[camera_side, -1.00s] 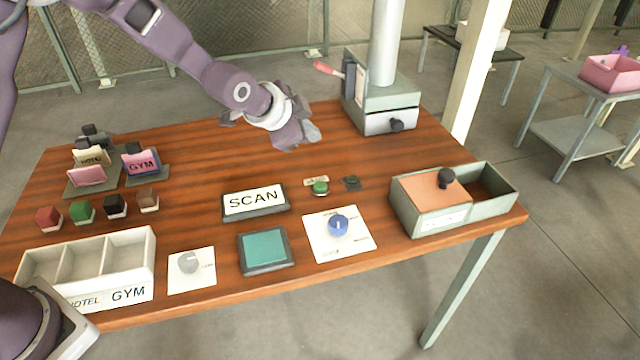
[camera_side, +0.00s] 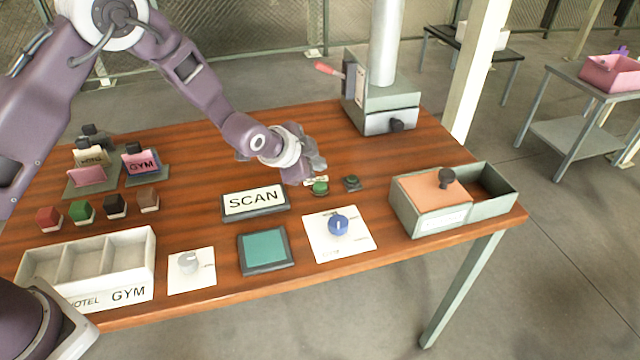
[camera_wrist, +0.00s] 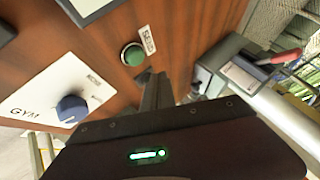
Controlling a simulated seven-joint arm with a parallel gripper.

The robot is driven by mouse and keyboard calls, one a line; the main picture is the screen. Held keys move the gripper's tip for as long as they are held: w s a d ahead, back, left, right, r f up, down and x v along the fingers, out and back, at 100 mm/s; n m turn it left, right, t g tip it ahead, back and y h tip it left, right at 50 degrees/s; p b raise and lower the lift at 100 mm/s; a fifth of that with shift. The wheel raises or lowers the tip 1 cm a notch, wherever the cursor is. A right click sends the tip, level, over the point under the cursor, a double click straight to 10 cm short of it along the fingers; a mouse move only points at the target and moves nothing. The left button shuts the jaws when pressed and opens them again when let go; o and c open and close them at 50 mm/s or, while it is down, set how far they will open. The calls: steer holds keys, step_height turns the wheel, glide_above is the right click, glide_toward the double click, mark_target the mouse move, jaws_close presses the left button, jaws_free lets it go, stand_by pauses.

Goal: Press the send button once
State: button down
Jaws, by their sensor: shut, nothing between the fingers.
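The send button is a round green button (camera_side: 320,188) in a dark ring on the wooden table, with a small white label behind it. In the wrist view the green button (camera_wrist: 132,55) shows beside its label (camera_wrist: 147,39), which seems to read SEND. My gripper (camera_side: 317,166) is shut and empty, just behind and above the button, partly covering the label in the side view. In the wrist view its fingers (camera_wrist: 157,88) point near the button, apart from it as far as I can tell. A small dark block with a green top (camera_side: 352,183) sits right of the button.
A box with a sliding lid (camera_side: 432,205) stands at right. A grey machine with a red-handled lever (camera_side: 328,69) stands at the back.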

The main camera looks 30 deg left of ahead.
mark_target(317, 187)
steer(key=shift+f, duration=1.35)
stand_by(1.0)
steer(key=shift+f, duration=0.4)
steer(key=shift+f, duration=0.5)
stand_by(0.6)
steer(key=shift+r, duration=0.9)
steer(key=shift+r, duration=2.55)
